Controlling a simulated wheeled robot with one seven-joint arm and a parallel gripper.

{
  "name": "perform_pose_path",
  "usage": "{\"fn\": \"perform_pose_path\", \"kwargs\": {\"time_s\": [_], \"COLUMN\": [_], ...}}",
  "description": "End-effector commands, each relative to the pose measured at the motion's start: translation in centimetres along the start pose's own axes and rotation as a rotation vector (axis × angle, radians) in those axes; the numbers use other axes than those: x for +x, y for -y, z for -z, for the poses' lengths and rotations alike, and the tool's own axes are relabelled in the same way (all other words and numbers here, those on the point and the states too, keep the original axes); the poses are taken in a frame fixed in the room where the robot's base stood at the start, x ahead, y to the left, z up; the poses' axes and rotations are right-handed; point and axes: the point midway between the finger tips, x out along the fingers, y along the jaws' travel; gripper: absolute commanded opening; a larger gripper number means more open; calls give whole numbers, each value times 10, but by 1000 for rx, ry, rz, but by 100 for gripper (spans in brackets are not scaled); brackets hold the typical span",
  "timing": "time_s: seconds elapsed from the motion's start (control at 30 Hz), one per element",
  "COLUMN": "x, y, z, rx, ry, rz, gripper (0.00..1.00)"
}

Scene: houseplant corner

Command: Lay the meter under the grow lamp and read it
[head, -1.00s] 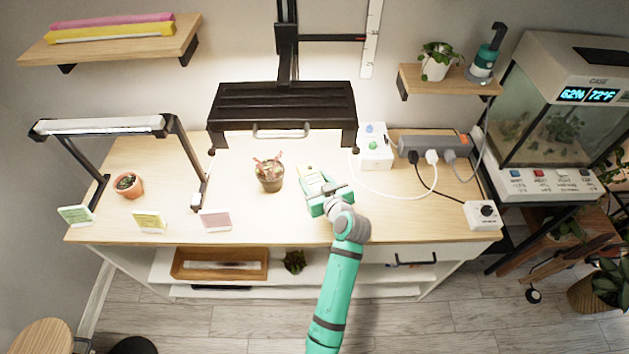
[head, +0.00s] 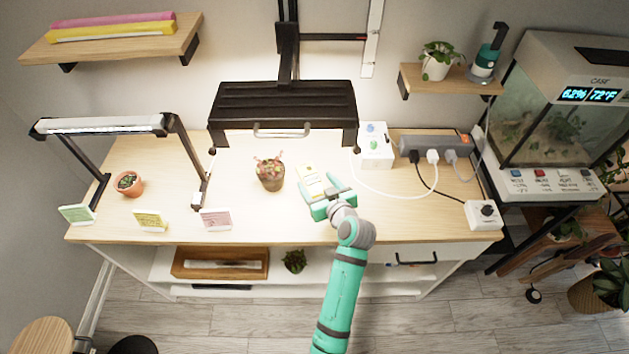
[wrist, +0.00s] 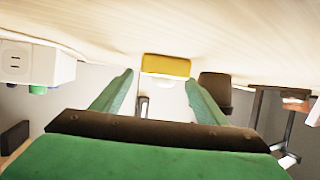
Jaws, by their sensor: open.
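The meter (head: 313,180), a small pale thing with yellow on it, lies on the wooden bench right of the potted plant. My gripper (head: 328,187) is open at its near side, low over the bench. In the wrist view the meter's yellow end (wrist: 166,66) shows between and beyond the open fingertips (wrist: 160,80); I cannot tell whether they touch it. A large black lamp (head: 283,103) hangs over the bench's back, its light falling around the plant. A smaller bar lamp (head: 100,126) stands at left. I cannot read the meter's face.
The reddish plant's pot (head: 270,180) stands left of the meter. A white box (head: 375,148), power strip (head: 435,147) and white cable lie to the right. Small cards (head: 215,219) line the front left edge. Bench between plant and left lamp is clear.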

Motion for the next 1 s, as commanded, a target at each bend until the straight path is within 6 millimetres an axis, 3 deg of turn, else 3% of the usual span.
{"fn": "perform_pose_path", "kwargs": {"time_s": [0.3,0.5,1.0], "x": [-64,-90,-98], "y": [-1,-1,0], "z": [-1,0,0], "rx": [-2,0,0], "ry": [1,1,1], "rz": [-3,-2,0], "gripper": [67,67,67]}}
